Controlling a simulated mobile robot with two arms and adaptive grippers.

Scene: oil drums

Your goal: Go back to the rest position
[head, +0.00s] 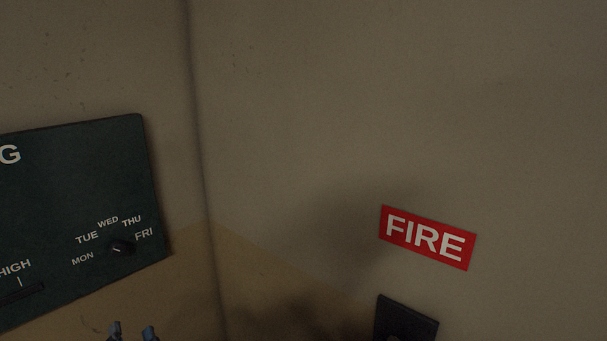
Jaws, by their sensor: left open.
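My left gripper (133,332) shows only by its two fingertips at the bottom edge of the head view, left of the middle. The fingertips stand apart, with nothing seen between them. The rest of the gripper and its arm are below the picture. The fingertips appear below the dark green panel and apart from it in the picture. My right gripper is not in the view.
The dark green panel (75,190) on the left wall has weekday labels around a black knob (122,248) and a slot marked HIGH. A red FIRE sign (427,238) is on the right wall, above a dark box (405,318). A wall corner runs between them.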

